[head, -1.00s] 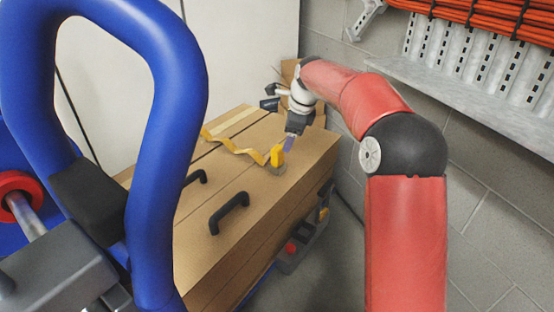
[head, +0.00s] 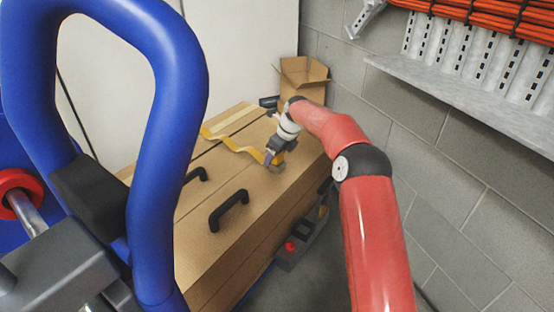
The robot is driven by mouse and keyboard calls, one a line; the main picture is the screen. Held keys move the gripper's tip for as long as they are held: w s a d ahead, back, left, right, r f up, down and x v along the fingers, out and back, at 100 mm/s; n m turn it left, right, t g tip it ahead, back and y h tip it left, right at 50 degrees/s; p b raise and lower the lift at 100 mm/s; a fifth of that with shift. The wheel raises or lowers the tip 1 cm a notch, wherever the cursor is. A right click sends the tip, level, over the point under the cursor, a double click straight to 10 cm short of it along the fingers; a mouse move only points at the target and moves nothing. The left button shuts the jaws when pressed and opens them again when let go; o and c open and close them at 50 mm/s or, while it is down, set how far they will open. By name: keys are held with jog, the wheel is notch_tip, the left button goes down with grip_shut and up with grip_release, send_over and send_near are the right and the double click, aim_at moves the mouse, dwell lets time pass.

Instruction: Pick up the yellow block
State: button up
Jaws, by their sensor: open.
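The yellow block (head: 277,159) stands on the wooden box top, near its right edge in the head view. It is partly hidden by my gripper (head: 270,157), which is lowered right at it. The jaws are open, and the block appears to be at or between the fingers. I cannot tell whether the fingers touch it. A small tan-grey piece (head: 277,168) shows under the block.
A yellow strap (head: 228,143) lies on the wooden box (head: 245,180) left of the block. Black handles (head: 229,210) stand up from the lid. An open cardboard box (head: 304,80) is behind. A blue tube frame (head: 172,150) rises at left, a block wall at right.

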jog(key=shift+a+f, duration=0.1)
jog(key=shift+f, duration=0.2)
jog(key=c, duration=1.2)
